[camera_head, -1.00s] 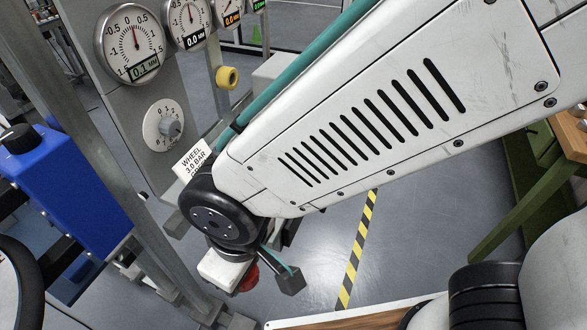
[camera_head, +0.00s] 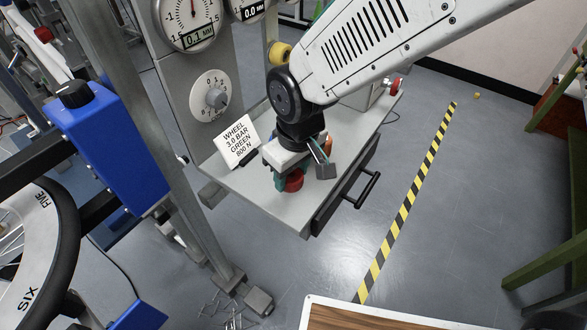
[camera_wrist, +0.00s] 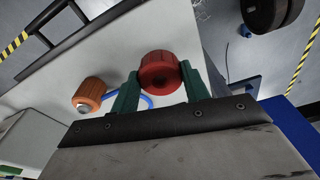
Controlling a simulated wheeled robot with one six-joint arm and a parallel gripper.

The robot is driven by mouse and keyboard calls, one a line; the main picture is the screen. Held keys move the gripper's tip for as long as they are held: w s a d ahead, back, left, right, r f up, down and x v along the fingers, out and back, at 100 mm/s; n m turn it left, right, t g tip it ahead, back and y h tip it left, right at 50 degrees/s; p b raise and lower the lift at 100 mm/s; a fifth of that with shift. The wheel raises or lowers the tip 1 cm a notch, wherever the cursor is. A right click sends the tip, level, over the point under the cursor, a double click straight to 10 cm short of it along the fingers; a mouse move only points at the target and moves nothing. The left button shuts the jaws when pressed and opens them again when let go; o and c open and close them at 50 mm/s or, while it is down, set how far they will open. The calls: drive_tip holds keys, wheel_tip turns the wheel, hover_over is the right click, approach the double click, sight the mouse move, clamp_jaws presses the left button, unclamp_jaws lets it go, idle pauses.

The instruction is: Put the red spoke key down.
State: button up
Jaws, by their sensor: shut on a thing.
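The red spoke key (camera_wrist: 160,68) is a round, ribbed red piece between the two green fingers of my gripper (camera_wrist: 160,84) in the wrist view. My gripper is shut on it. In the head view the red key (camera_head: 294,182) shows under my gripper (camera_head: 291,174), over the grey shelf top (camera_head: 245,185). I cannot tell whether the key touches the shelf. An orange spoke key (camera_wrist: 88,92) stands on the shelf to the left in the wrist view; part of it also shows behind my gripper in the head view (camera_head: 328,145).
A blue loop (camera_wrist: 142,100) lies beside my gripper. A sign card (camera_head: 238,140) stands on the shelf's left, below a dial panel (camera_head: 209,95). The shelf has a drawer handle (camera_head: 368,190). A blue box (camera_head: 115,150) and a wheel (camera_head: 45,250) are at left.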

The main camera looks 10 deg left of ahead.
sight(297, 174)
drive_tip(key=shift+w+a, duration=0.2)
drive_tip(key=shift+w, duration=0.4)
drive_tip(key=shift+w+f, duration=0.1)
drive_tip(key=shift+f, duration=1.7)
drive_tip(key=shift+f, duration=0.15)
drive_tip(key=o, duration=1.1)
drive_tip(key=r, duration=0.8)
drive_tip(key=s+d+r, duration=0.1)
drive_tip(key=r, duration=0.3)
drive_tip(key=shift+r, duration=0.15)
drive_tip(key=shift+w+d, duration=0.1)
drive_tip(key=shift+d, duration=0.05)
